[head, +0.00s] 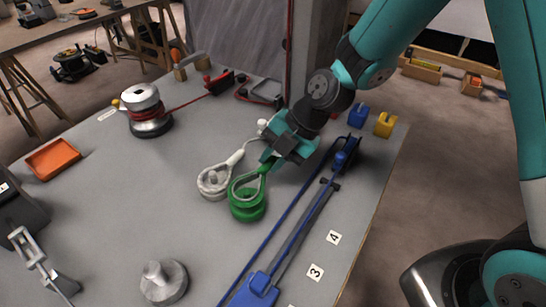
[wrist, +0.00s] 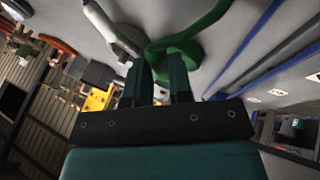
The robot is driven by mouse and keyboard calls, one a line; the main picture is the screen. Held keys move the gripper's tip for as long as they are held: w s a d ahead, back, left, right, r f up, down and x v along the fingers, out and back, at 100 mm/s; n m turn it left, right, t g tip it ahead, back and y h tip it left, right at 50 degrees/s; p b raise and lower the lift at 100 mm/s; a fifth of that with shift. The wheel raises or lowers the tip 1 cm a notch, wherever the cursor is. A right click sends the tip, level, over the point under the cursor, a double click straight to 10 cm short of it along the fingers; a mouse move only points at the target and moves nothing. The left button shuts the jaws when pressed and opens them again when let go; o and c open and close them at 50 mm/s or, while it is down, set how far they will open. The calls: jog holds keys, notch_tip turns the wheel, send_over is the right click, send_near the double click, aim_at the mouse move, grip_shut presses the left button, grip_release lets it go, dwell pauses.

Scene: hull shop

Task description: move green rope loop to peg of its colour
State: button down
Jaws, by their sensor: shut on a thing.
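The green rope loop (head: 233,184) is at the middle of the grey table in the head view. Its eye shows over the round green peg (head: 248,207); I cannot tell whether it sits down around the post or is held above it. My gripper (head: 270,162) is shut on the thick tail of the loop, just behind and to the right of the peg. In the wrist view my fingers (wrist: 160,68) point at the green rope loop (wrist: 212,28), whose held part is partly hidden by them.
A white rope loop (head: 204,177) lies around a pale peg just left of the green one. Blue rails (head: 312,213) run along the right. A bare grey peg (head: 163,281) stands in front, and a winch drum (head: 147,112) stands at back left. The table's left middle is clear.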

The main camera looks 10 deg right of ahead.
jog(key=shift+f+b, duration=1.15)
jog(key=shift+b, duration=0.25)
dwell(0.9)
dwell(0.4)
jog(key=c, duration=0.5)
grip_release()
jog(key=shift+c, duration=0.2)
jog(key=shift+r, duration=0.1)
jog(key=shift+r+p, duration=2.55)
jog(key=shift+r, duration=1.4)
